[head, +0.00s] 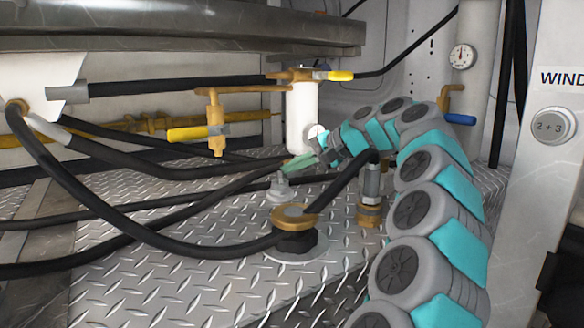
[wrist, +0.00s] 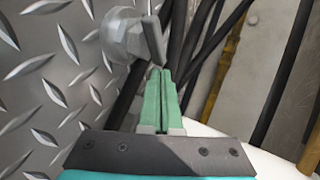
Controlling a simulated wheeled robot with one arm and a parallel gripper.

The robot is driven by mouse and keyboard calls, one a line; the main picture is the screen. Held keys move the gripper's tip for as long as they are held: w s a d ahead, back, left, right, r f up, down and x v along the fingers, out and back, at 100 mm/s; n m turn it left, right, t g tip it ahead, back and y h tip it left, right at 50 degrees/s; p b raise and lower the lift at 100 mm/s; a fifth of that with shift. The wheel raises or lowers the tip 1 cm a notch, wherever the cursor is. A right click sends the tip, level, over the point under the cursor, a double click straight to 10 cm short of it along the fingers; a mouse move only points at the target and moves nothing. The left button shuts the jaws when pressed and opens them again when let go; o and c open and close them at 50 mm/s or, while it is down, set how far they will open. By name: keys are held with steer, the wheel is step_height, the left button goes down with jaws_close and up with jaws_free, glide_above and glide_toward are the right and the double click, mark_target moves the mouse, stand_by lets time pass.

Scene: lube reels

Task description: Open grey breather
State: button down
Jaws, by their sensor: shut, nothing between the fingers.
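The grey breather (head: 280,190) stands on the diamond-plate deck near the middle of the head view, behind the brass-and-black fitting. My gripper (head: 292,167) is just above the breather in the head view. In the wrist view my gripper (wrist: 161,74) has its green fingers together and empty, with the tips right at the lever's lower end. I cannot tell whether they touch it.
A brass-collared black fitting (head: 296,235) with a thick hose stands in front of the breather. A white cylinder (head: 301,115) and a yellow-handled valve (head: 200,132) are behind. A brass-based metal fitting (head: 371,195) stands to the right. Black hoses cross the left. The front deck is clear.

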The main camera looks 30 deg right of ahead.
steer(key=shift+s+a, duration=0.1)
steer(key=shift+a, duration=0.1)
steer(key=shift+s+a, duration=0.15)
steer(key=shift+a, duration=0.2)
steer(key=shift+a+f, duration=0.2)
steer(key=shift+a+b, duration=0.1)
steer(key=shift+b, duration=0.2)
steer(key=shift+s+a, duration=0.1)
steer(key=shift+a, duration=0.05)
steer(key=v, duration=0.6)
steer(key=shift+d+r, duration=0.25)
steer(key=shift+d, duration=0.2)
steer(key=shift+s+d+r, duration=0.35)
steer(key=shift+s+d, duration=0.1)
steer(key=shift+d, duration=0.15)
